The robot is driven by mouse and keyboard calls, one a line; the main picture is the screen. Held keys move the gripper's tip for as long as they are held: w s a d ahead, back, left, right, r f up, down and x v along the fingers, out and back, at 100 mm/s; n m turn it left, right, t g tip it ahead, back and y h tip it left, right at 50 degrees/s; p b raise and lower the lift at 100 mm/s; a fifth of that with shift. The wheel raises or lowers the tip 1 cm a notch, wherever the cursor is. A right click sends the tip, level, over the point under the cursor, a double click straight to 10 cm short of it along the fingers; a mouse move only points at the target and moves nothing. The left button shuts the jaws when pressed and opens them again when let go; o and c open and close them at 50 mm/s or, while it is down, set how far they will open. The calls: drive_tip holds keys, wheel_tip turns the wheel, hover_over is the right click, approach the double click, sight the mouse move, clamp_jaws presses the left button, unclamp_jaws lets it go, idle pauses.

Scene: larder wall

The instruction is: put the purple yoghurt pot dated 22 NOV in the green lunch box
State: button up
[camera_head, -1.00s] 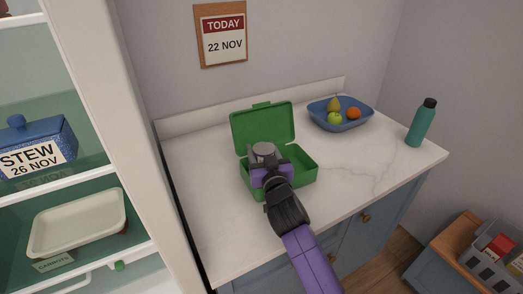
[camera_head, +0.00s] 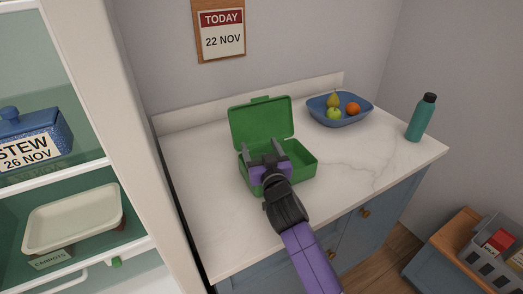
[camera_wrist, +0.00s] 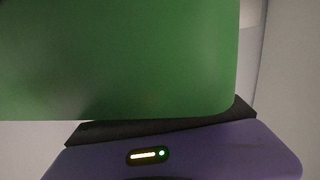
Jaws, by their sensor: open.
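The green lunch box (camera_head: 302,158) stands on the counter with its lid (camera_head: 262,124) raised at the back. My gripper (camera_head: 265,153) is over the left part of the box, fingers spread and nothing visible between them. The yoghurt pot is not visible now; the box floor below my gripper is hidden by the gripper and the box's front wall. In the wrist view a green surface (camera_wrist: 120,60), likely the lid, fills most of the picture above my purple gripper body.
A blue bowl of fruit (camera_head: 355,121) and a teal bottle (camera_head: 421,120) stand on the right of the counter. A wall sign reads TODAY 22 NOV (camera_head: 222,35). Open shelves on the left hold a blue STEW dish (camera_head: 57,130) and a pale tray (camera_head: 72,219). The counter's right front is clear.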

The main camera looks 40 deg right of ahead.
drive_tip(key=shift+r+p, duration=0.55)
drive_tip(key=shift+s+a, duration=0.15)
drive_tip(key=shift+s, duration=0.1)
drive_tip(key=b+v, duration=0.2)
drive_tip(key=v, duration=0.9)
drive_tip(key=shift+s+b, duration=0.25)
drive_tip(key=shift+b, duration=0.15)
drive_tip(key=shift+a, duration=0.1)
